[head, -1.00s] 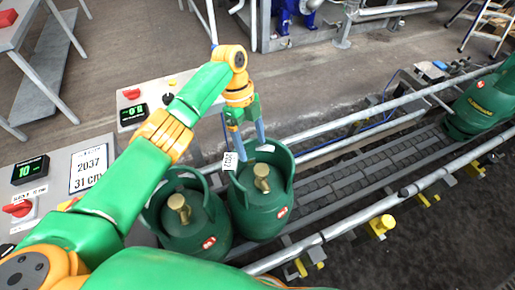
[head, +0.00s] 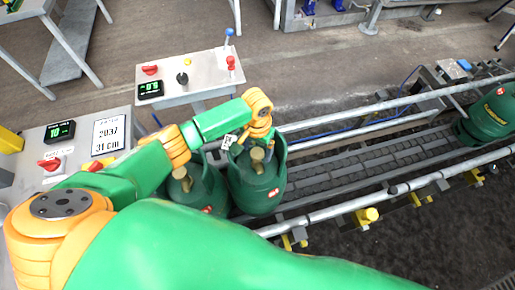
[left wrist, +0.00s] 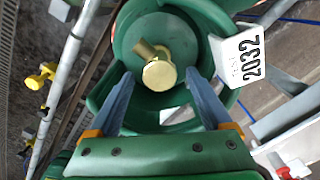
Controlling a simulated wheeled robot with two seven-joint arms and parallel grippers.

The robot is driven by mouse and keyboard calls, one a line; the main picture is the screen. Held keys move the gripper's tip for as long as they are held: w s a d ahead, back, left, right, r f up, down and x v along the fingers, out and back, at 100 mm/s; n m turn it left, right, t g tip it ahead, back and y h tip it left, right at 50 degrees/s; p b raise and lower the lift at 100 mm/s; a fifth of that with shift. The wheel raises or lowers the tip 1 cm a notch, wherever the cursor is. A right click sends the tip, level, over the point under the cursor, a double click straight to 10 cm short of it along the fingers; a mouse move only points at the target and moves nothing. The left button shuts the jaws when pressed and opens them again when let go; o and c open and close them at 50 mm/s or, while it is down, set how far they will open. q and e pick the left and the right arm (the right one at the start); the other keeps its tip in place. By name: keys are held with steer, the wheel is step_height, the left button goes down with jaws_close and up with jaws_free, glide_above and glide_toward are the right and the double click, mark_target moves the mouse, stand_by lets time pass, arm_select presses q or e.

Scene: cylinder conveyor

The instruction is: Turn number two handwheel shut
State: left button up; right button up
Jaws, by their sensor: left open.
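Two green gas cylinders stand side by side at the near end of the conveyor. My right gripper is out of view.
Metal guard rails (head: 350,202) run along both sides. A console (head: 190,72) with knobs and levers stands behind; another panel (head: 75,145) shows 10 and a 2037, 31 cm card.

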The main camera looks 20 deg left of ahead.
arm_select(q)
jaws_close()
stand_by(0.3)
steer(key=shift+m, duration=0.3)
steer(key=shift+m+p, duration=0.6)
steer(key=shift+m, duration=0.3)
steer(key=shift+m+p, duration=0.4)
steer(key=shift+m, duration=1.4)
jaws_free()
